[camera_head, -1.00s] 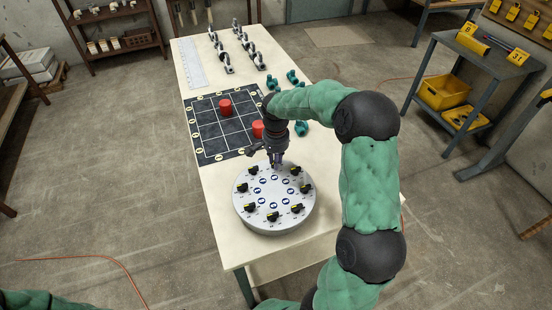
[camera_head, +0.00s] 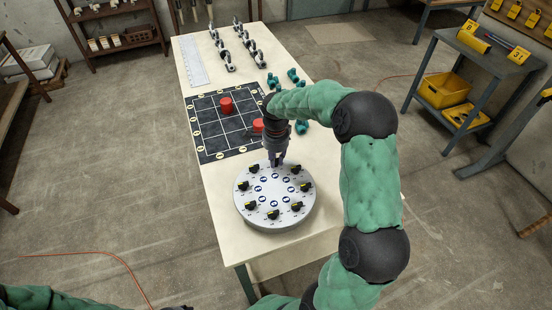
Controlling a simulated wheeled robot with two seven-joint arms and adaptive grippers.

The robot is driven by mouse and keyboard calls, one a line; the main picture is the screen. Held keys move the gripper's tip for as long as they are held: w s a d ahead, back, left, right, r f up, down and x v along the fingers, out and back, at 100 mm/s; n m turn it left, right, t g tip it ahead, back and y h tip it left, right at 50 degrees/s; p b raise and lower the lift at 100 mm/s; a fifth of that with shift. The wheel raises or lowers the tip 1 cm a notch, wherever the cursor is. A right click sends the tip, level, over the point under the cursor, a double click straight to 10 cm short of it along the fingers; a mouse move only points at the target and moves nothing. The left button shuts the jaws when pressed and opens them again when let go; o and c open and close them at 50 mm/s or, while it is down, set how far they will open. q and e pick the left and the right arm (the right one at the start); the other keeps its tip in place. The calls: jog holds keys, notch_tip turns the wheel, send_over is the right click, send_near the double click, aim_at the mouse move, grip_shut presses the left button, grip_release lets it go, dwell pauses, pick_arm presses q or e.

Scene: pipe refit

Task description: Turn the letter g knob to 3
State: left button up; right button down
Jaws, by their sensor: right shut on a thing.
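A round grey panel (camera_head: 275,225) stands on the near end of the cream table. Several black knobs with yellow marks sit in a ring on it, around blue letter badges. One knob (camera_head: 273,214) is at the near side and another (camera_head: 305,187) at the right. The letters are too small to read, so I cannot tell which knob is g. My right gripper (camera_head: 276,164) points down at the far edge of the panel. It is shut on a knob there, which the fingers mostly hide. My left gripper is out of view; only a bit of green arm shows at the lower left.
A dark grid mat (camera_head: 208,137) with red cylinders (camera_head: 226,105) lies beyond the panel. Teal pieces (camera_head: 292,75) and grey clamp-like pieces (camera_head: 229,62) stand farther back. A white ruler-like strip (camera_head: 192,63) lies at the left. The table (camera_head: 220,215) is clear left of the panel.

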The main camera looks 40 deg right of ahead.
aim_at(276, 161)
dwell(0.3)
jog(key=c, duration=1.1)
grip_release()
jog(key=shift+c, duration=0.2)
notch_tip(276, 161, up, 12)
